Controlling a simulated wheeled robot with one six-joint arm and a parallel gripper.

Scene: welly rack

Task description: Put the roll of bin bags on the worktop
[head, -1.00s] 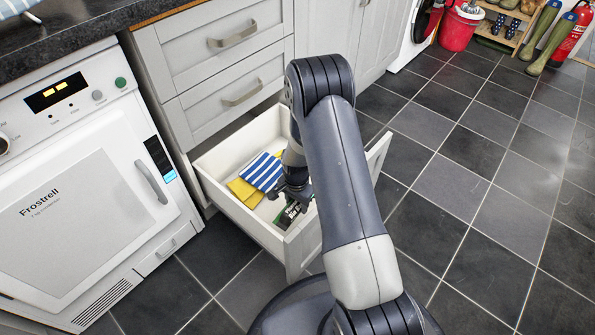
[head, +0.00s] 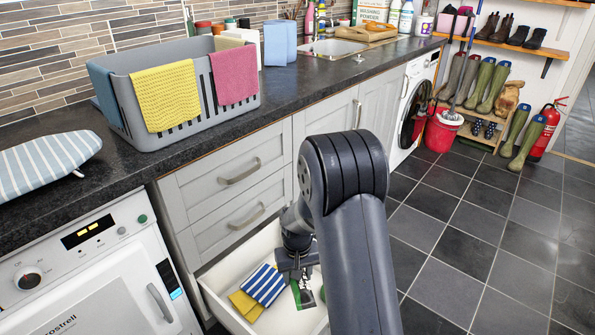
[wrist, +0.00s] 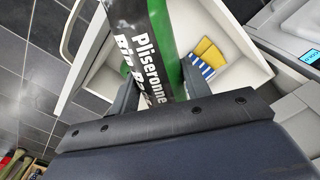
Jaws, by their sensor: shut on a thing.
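The roll of bin bags (wrist: 148,50) is green and black with white lettering that reads "Pliseronne". My gripper (wrist: 158,88) is shut on it, with one finger on each side of the roll. In the head view, my gripper (head: 297,268) and the roll (head: 304,293) are over the open drawer (head: 214,296), partly hidden by my arm. The roll appears raised above the drawer's floor. The dark worktop (head: 300,97) runs along the wall above the drawers, higher than my gripper.
A grey basket (head: 205,100) with cloths over its rim stands on the worktop. A striped ironing board (head: 45,160) lies to its left, and blue folded packs (head: 280,42) stand to its right. Striped (head: 265,285) and yellow (head: 245,305) cloths lie in the drawer.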

